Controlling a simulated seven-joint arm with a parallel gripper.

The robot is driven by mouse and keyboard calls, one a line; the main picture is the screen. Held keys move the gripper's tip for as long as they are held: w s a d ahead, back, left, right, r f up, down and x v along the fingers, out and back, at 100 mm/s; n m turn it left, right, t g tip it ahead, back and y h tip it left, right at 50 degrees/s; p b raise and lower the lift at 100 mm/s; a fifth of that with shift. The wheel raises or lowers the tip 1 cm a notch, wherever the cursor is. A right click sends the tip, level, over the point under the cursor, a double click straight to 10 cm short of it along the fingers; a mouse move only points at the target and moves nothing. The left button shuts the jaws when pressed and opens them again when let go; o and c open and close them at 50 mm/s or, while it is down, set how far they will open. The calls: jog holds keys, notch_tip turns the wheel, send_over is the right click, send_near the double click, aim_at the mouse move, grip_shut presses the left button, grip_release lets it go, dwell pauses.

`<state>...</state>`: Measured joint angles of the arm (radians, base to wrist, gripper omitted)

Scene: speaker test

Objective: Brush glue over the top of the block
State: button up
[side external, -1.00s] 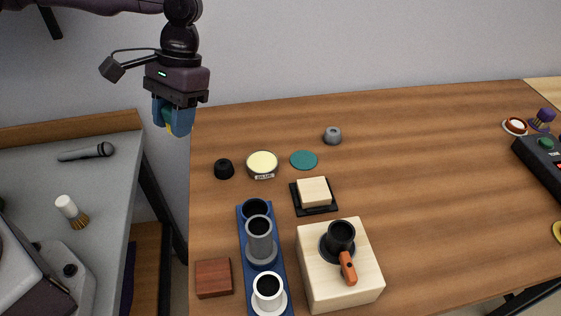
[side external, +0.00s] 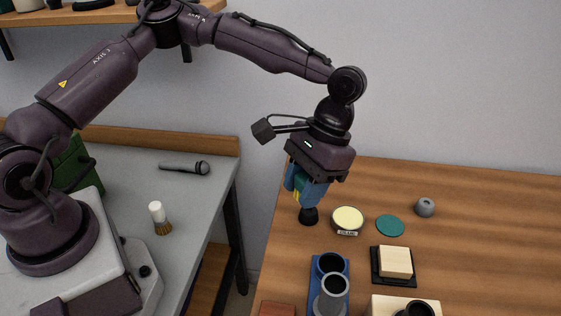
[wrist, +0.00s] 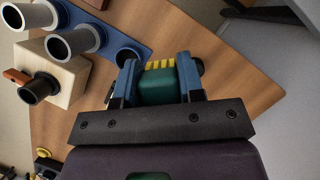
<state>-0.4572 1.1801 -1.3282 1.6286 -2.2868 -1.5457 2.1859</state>
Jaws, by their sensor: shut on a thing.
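My gripper (side external: 305,188), with blue fingers, is shut on a green thing with yellow strips at its far end, which shows between the fingers in the wrist view (wrist: 158,87); I cannot tell whether it is a brush. In the side view the gripper is just above or in front of a small black knob-like thing (side external: 308,216), left of the glue tin; contact cannot be told. The open glue tin (side external: 347,218), pale yellow on top and labelled, stands on the wooden table. A cream block (side external: 395,261) lies on a black square base (side external: 408,281), right of and nearer than the tin.
A teal disc (side external: 390,226) and a grey ring (side external: 425,207) lie right of the tin. A blue rack (side external: 343,270) with cups stands nearer. The table's right side is clear.

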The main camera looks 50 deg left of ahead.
jog(key=w+d+f+n+t+h, duration=0.1)
jog(key=w+d+f+n+h, duration=0.2)
jog(key=d, duration=0.4)
jog(key=w+d+n, duration=0.3)
jog(key=d+n, duration=0.3)
jog(key=n+t+h, duration=0.2)
jog(key=n+t, duration=0.2)
jog(key=n, duration=0.6)
send_over(407, 263)
jog(key=w, duration=0.1)
jog(key=shift+f, duration=3.5)
jog(key=shift+s+a+f, duration=0.15)
jog(key=shift+a, duration=0.05)
jog(key=shift+s+a, duration=2.15)
jog(key=shift+w+d, duration=2.35)
jog(key=shift+d, duration=0.15)
jog(key=shift+s+a, duration=0.2)
jog(key=shift+s, duration=0.35)
jog(key=shift+s+a, duration=2.05)
jog(key=shift+s, duration=0.05)
jog(key=w+d, duration=0.4)
jog(key=shift+w+d, duration=0.25)
jog(key=shift+d, duration=0.05)
jog(key=shift+w+d, duration=0.15)
jog(key=shift+w, duration=0.05)
notch_tip(407, 263, up, 8)
